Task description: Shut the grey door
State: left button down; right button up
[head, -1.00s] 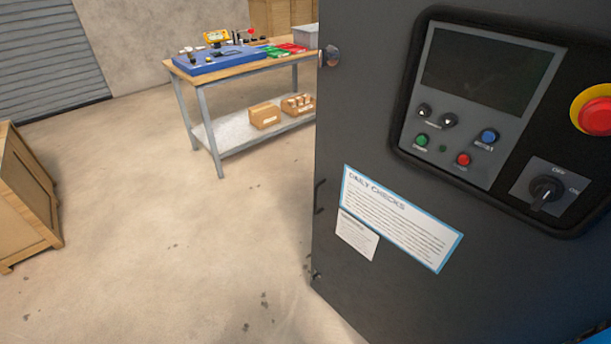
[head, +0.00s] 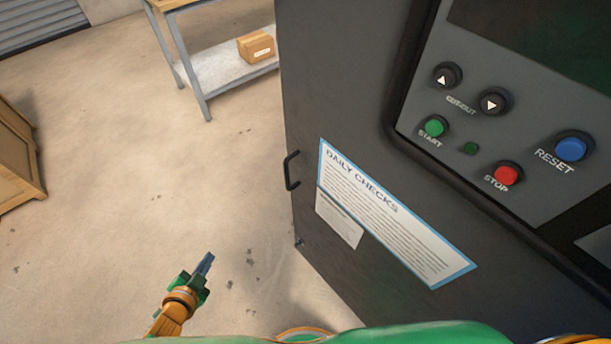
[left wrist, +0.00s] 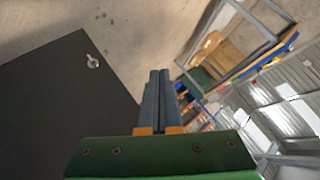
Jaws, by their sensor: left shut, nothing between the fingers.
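The dark grey door (head: 335,80) fills the right half of the head view. It carries a control panel with coloured buttons, a "Daily Checks" sheet (head: 395,215) and a small black handle (head: 291,170) at its left edge. Its left edge stands out over open floor. My left gripper (head: 207,262) is low and left of that edge, apart from the door, with its fingers together and empty. In the left wrist view the shut fingers (left wrist: 158,85) point ahead, and a dark panel (left wrist: 60,110) with a silver fitting (left wrist: 93,61) lies to their left. My right gripper is not in view.
A workbench (head: 225,75) with a cardboard box (head: 257,48) on its lower shelf stands behind the door at the top. A wooden crate (head: 18,165) is at the left edge. The concrete floor (head: 130,150) between is clear.

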pick_arm(q)
jog(key=w+d+r+m+t+h+b, duration=0.2)
jog(key=w+d+r+m+t+h, duration=0.25)
jog(key=r, duration=0.45)
jog(key=m+g+h+b, duration=0.3)
jog(key=m+g+h, duration=0.35)
jog(key=m, duration=0.75)
send_near(312, 172)
jog(key=w+d+p, duration=0.1)
jog(key=w+d+f+t+h+p, duration=0.1)
jog(key=d, duration=0.1)
jog(key=w+d+f+t+p, duration=0.1)
jog(key=d, duration=0.1)
jog(key=shift+w+f+h, duration=0.15)
jog(key=shift+w+h, duration=0.15)
jog(key=shift+h, duration=0.1)
jog(key=shift+w+d, duration=0.15)
jog(key=shift+d, duration=0.05)
